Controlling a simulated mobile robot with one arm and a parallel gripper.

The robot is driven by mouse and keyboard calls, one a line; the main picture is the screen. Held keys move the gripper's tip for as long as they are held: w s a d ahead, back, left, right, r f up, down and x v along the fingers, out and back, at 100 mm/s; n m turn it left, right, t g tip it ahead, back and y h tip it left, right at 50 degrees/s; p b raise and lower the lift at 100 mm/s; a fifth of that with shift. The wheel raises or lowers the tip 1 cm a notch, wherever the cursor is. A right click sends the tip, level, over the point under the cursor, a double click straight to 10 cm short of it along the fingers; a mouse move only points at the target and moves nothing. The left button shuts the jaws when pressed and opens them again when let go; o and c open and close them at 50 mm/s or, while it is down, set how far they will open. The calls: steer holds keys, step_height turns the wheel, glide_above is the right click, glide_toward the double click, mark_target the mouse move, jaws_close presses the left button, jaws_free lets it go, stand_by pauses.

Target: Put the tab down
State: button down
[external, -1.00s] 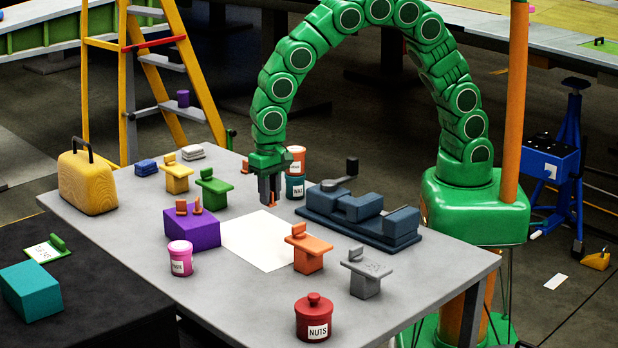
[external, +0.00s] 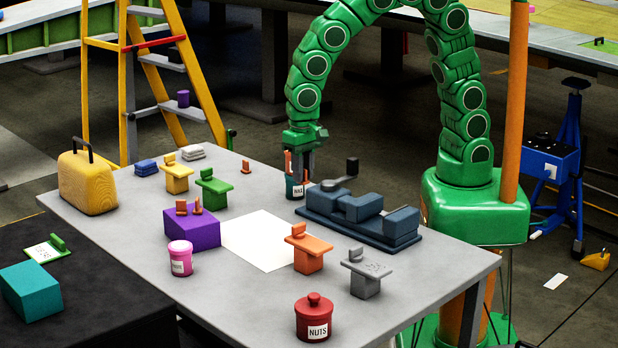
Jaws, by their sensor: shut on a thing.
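My gripper (external: 303,180) points down at the far side of the grey table, beside the teal can (external: 293,188). It is shut on a small orange tab (external: 308,184), of which only a little shows at the fingertips. I cannot tell whether the tab touches anything below. Similar small orange pieces stand on the purple block (external: 192,230) and alone on the table (external: 246,167) near its far edge. The gripper partly hides an orange can (external: 288,160) behind it.
A dark blue vise (external: 360,215) stands just right of my gripper. A white sheet (external: 265,240) lies mid-table. Yellow (external: 177,180), green (external: 213,190), orange (external: 308,255) and grey (external: 366,275) stands are around it. A pink jar (external: 180,258) and red nuts jar (external: 314,318) stand nearer.

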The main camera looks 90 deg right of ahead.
steer(key=w+a+r+m, duration=0.2)
steer(key=w+r, duration=0.1)
steer(key=w, duration=0.4)
steer(key=w+a+r+m, duration=0.2)
steer(key=w+r, duration=0.2)
steer(key=w, duration=0.4)
glide_above(192, 219)
steer(key=s, duration=0.1)
steer(key=f, duration=0.8)
steer(key=shift+s+d+f, duration=0.1)
steer(key=shift+d+f, duration=0.1)
steer(key=shift+d, duration=0.05)
steer(key=shift+w+a+f, duration=0.25)
steer(key=shift+w+f, duration=0.35)
steer(key=shift+f, duration=0.1)
steer(key=shift+w+f, duration=0.1)
steer(key=shift+f, duration=1.5)
steer(key=shift+f, duration=0.1)
steer(key=c, duration=0.9)
jaws_free()
steer(key=shift+c, duration=0.2)
